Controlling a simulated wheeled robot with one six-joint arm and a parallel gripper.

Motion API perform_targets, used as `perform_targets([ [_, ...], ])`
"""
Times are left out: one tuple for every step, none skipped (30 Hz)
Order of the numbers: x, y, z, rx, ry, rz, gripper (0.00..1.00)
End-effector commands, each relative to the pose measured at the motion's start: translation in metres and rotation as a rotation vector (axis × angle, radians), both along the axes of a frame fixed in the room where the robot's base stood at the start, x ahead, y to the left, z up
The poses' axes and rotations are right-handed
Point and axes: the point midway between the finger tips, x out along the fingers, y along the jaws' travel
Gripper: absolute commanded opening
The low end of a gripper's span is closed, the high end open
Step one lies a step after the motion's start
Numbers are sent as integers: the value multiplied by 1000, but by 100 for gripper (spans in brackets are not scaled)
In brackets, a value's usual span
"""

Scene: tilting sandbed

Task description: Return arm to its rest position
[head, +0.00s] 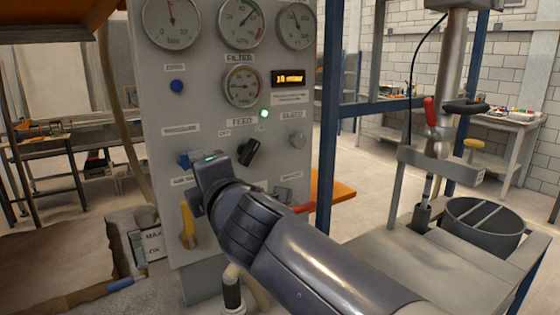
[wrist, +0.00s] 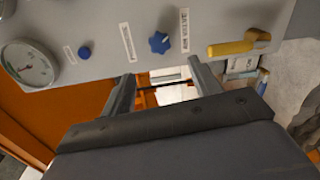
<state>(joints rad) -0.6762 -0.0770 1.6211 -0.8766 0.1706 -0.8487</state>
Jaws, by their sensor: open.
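My arm (head: 300,265) reaches from the lower right of the head view up to the front of a grey control panel (head: 215,105). Its wrist end covers part of the panel's lower half, and the fingers cannot be made out there. In the wrist view my gripper (wrist: 162,82) is open, with two grey fingers apart and nothing between them. The fingers point toward the panel's edge, near a blue star knob (wrist: 159,42). I cannot tell the exact gap to the panel.
The panel carries gauges (head: 241,86), a black feed knob (head: 248,152), a blue knob (head: 177,86) and a yellow-handled lever (head: 187,225). A sandbed (head: 55,265) lies at lower left.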

Motion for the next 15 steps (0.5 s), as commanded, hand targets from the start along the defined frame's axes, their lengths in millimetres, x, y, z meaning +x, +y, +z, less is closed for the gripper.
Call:
perform_targets([
  [1,1,-1,-1,2,0,59],
  [7,4,-2,-2,2,0,59],
  [13,8,-3,-2,3,0,59],
  [17,10,-3,-2,3,0,59],
  [21,13,-3,-1,2,0,59],
  [26,16,-4,-2,3,0,59],
  [30,18,-4,-1,2,0,59],
  [34,20,-4,-1,2,0,59],
  [39,23,-5,-1,1,-1,59],
  [43,26,-5,-1,1,-1,59],
  [47,28,-6,-2,2,-1,59],
  [52,31,-5,-1,1,-1,59],
  [56,34,-6,-1,1,-1,59],
  [60,36,-6,-1,1,-1,59],
  [66,39,-6,-1,1,-1,59],
])
